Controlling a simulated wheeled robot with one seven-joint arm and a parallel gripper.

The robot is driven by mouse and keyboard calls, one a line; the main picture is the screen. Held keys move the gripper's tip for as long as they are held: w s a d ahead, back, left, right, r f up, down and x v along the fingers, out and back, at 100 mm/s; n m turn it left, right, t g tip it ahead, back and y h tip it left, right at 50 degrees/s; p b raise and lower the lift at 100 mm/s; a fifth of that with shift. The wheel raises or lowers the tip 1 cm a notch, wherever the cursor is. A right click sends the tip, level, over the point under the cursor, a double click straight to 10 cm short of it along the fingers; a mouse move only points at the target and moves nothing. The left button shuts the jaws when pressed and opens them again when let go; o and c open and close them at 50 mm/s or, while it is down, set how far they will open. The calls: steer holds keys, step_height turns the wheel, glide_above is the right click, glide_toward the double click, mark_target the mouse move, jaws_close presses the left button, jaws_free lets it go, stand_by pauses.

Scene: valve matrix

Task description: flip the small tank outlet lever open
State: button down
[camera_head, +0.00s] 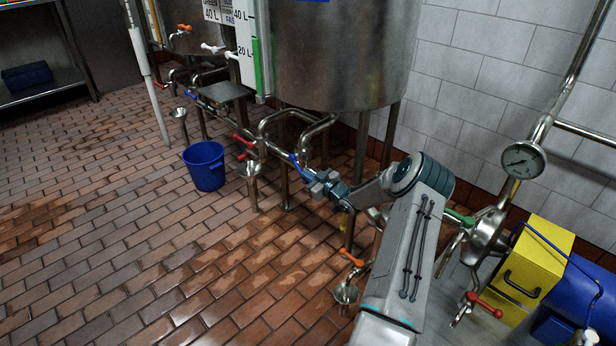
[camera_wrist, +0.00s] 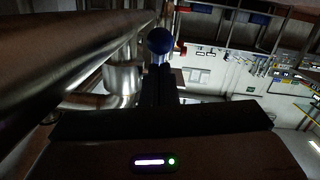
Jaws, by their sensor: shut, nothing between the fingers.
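A blue lever (camera_head: 299,167) sits on the steel outlet pipe (camera_head: 269,126) under the large steel tank (camera_head: 335,50) in the head view. My gripper (camera_head: 314,181) is beside the lever, at its lower right. In the wrist view, my gripper (camera_wrist: 160,76) has its dark fingers shut together and empty. A blue ball knob (camera_wrist: 160,40) shows just beyond the fingertips. I cannot tell whether the fingers touch it. The lever's pivot is hidden in the wrist view, and its exact angle is unclear.
Red levers (camera_head: 243,141) and a steel funnel (camera_head: 251,170) stand left of my gripper. A blue bucket (camera_head: 204,166) is on the tiled floor. A pressure gauge (camera_head: 523,160) and yellow box (camera_head: 537,262) are at right. In the wrist view, a thick pipe (camera_wrist: 75,45) runs close on the left.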

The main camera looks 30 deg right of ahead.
steer(key=s+d+r+p, duration=0.6)
steer(key=s+r, duration=0.3)
steer(key=r, duration=0.2)
steer(key=shift+s+d, duration=0.2)
steer(key=shift+d, duration=0.3)
steer(key=w+a+r+g+h, duration=0.3)
steer(key=a+r, duration=0.1)
steer(key=a, duration=0.3)
steer(key=s+a+r+m+g+h, duration=0.2)
steer(key=s+a+r+g+h, duration=0.25)
steer(key=a, duration=0.45)
steer(key=s+a+r+m+g+y, duration=0.1)
steer(key=s+a+g, duration=0.1)
steer(key=s+a, duration=0.4)
steer(key=s+a+r+g+y, duration=0.1)
steer(key=s+a, duration=0.6)
steer(key=s, duration=0.7)
steer(key=s+a+r+m+g+y, duration=0.1)
steer(key=s+a+r+g, duration=0.2)
steer(key=s+a, duration=0.4)
steer(key=s+g, duration=0.1)
steer(key=s, duration=0.3)
steer(key=shift+m+g+y, duration=0.3)
steer(key=shift+g+y, duration=0.05)
